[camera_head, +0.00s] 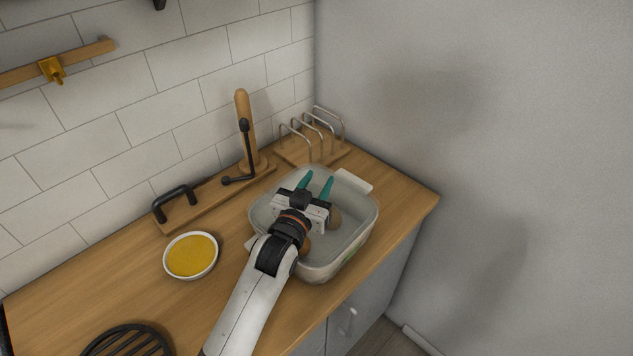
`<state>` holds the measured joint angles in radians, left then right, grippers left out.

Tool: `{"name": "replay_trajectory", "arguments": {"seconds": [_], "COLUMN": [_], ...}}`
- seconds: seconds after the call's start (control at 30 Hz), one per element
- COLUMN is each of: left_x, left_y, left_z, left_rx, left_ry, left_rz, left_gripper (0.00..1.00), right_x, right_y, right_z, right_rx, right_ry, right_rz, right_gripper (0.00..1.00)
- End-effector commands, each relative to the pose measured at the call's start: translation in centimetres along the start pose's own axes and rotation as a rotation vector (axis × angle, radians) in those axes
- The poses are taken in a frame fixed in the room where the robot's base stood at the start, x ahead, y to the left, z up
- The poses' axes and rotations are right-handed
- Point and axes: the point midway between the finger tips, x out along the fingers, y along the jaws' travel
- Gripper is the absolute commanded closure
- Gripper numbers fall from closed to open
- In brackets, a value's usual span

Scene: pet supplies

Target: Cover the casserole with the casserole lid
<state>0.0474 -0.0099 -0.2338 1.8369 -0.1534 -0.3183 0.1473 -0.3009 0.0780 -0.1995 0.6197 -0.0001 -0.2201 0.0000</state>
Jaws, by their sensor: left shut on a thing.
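The casserole (325,270) is a pale, rounded rectangular dish near the right end of the wooden counter, with a light handle tab at its far right. A see-through grey pane, which looks like the casserole lid (350,204), shows across its top. I cannot tell whether its rim touches the dish all round. My left gripper (316,184) is over the dish, its teal fingers a little apart and shut on the lid. The gripper body hides the grip point. Brown rounded shapes show beside and below the gripper. My right gripper is not in view.
A white bowl of yellow content (191,256) stands left of the dish. Behind are a wire rack (313,138), a wooden post stand (244,130) and a board with a black handle (176,203). A black grate (128,343) lies front left. Walls bound the back and right.

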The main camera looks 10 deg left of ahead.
Motion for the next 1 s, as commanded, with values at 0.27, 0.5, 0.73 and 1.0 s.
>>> {"name": "replay_trajectory", "arguments": {"seconds": [0.27, 0.5, 0.73, 1.0], "left_x": [0.02, 0.02, 0.03, 0.03], "left_y": [-0.01, -0.01, -0.01, -0.01], "left_z": [0.27, 0.07, -0.26, -0.3], "left_rx": [0.0, 0.0, -0.001, 0.0], "left_ry": [-0.007, -0.007, -0.008, -0.007], "left_rz": [0.0, 0.0, 0.0, 0.0], "left_gripper": [1.0, 1.0, 1.0, 1.0], "right_x": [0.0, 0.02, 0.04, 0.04], "right_y": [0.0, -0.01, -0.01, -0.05], "right_z": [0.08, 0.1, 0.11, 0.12], "right_rx": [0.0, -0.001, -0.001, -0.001], "right_ry": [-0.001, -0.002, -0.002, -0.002], "right_rz": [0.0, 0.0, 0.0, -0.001], "right_gripper": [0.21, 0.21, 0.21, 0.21]}}
